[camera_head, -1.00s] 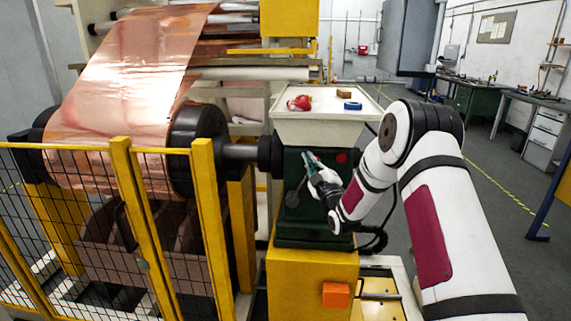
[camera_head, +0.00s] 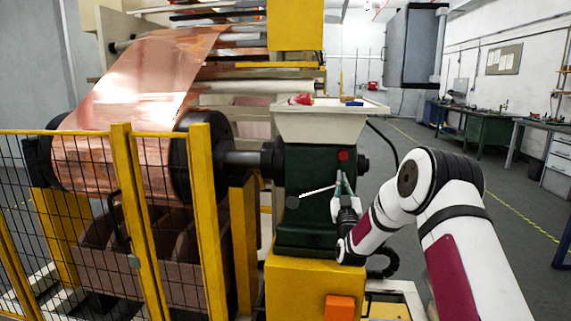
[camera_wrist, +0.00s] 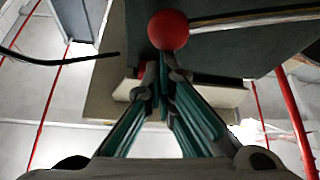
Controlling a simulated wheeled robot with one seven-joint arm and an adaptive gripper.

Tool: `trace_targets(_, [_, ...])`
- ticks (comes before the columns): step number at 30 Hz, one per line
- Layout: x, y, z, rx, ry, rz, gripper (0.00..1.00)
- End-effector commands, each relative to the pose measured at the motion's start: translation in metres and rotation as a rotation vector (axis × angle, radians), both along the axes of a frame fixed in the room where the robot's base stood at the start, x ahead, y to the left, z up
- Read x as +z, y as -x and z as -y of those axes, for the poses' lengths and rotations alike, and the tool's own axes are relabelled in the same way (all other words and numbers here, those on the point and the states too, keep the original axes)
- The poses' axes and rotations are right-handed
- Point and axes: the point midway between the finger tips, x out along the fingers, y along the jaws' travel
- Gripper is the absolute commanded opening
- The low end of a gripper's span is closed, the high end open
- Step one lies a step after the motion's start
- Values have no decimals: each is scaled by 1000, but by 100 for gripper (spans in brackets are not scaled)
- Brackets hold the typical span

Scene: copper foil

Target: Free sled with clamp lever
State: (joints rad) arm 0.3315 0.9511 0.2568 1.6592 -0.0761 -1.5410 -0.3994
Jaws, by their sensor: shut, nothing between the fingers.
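The clamp lever (camera_head: 318,191) is a thin pale rod on the front of the dark green housing (camera_head: 305,235). It runs from a dark knob (camera_head: 292,202) at its left up to the right, ending close to my gripper (camera_head: 343,178). My gripper points up in front of the housing, shut and empty, just below a red round knob (camera_head: 343,155). In the wrist view the fingertips (camera_wrist: 161,75) meet just short of the red ball (camera_wrist: 168,30). A pale rod (camera_wrist: 255,18) passes right of the ball. Whether my fingers touch the lever is unclear. I cannot make out the sled.
A pale tray (camera_head: 330,125) tops the housing, with a red item (camera_head: 300,99) on it. The copper roll (camera_head: 90,165) is at left, behind a yellow mesh guard (camera_head: 130,215). An orange block (camera_head: 339,308) is below. The floor at right is open.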

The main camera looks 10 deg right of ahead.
Motion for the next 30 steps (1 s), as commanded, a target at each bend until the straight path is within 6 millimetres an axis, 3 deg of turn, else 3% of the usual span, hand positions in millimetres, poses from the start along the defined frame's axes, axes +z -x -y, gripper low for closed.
trace_targets(1, [-10, -1, 3, -1, -24, 3, 0])
trace_targets(9, [-25, 1, 10, -1, -27, 3, 0])
trace_targets(30, [-32, 2, 12, -2, -28, -5, 0])
